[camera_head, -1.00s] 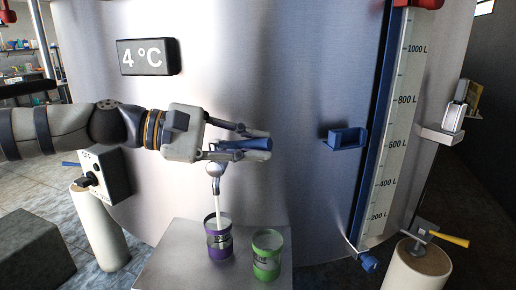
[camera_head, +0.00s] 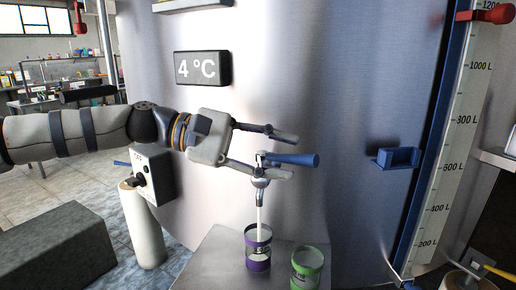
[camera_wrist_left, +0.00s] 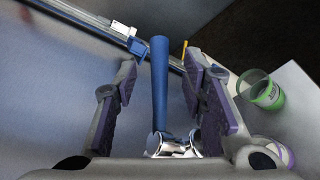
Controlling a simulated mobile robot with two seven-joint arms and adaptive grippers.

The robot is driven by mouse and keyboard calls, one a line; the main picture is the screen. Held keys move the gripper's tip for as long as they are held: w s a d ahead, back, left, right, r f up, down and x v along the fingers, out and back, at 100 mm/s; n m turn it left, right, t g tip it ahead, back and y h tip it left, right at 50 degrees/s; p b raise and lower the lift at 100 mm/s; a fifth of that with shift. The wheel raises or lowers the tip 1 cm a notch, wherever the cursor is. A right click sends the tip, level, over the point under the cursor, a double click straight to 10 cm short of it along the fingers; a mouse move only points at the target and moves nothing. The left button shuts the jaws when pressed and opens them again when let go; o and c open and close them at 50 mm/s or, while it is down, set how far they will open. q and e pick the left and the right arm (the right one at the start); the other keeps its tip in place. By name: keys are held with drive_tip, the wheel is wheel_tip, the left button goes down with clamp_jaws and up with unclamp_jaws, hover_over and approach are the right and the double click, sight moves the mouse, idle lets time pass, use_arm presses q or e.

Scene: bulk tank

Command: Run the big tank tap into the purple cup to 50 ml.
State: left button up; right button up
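The tank tap (camera_head: 260,181) has a blue lever (camera_head: 291,159) that points right. A thin white stream (camera_head: 259,217) runs from its spout into the purple cup (camera_head: 258,261), which stands upright below. The level against any mark is too small to read. My left gripper (camera_head: 291,154) is open, with its fingers above and below the lever. In the left wrist view, the lever (camera_wrist_left: 159,85) lies between the spread fingers with a gap on each side. The purple cup (camera_wrist_left: 272,150) is partly hidden there by my gripper. My right gripper is out of view.
A green cup (camera_head: 307,268) stands just right of the purple cup on a metal stand (camera_head: 207,271). A blue bracket (camera_head: 396,158) and a level scale (camera_head: 457,150) are on the tank to the right. A switch box (camera_head: 152,175) on a white post stands left.

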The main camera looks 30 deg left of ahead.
use_arm(q)
drive_tip(key=v, duration=0.8)
drive_tip(key=shift+a, duration=0.25)
drive_tip(key=shift+s, duration=0.1)
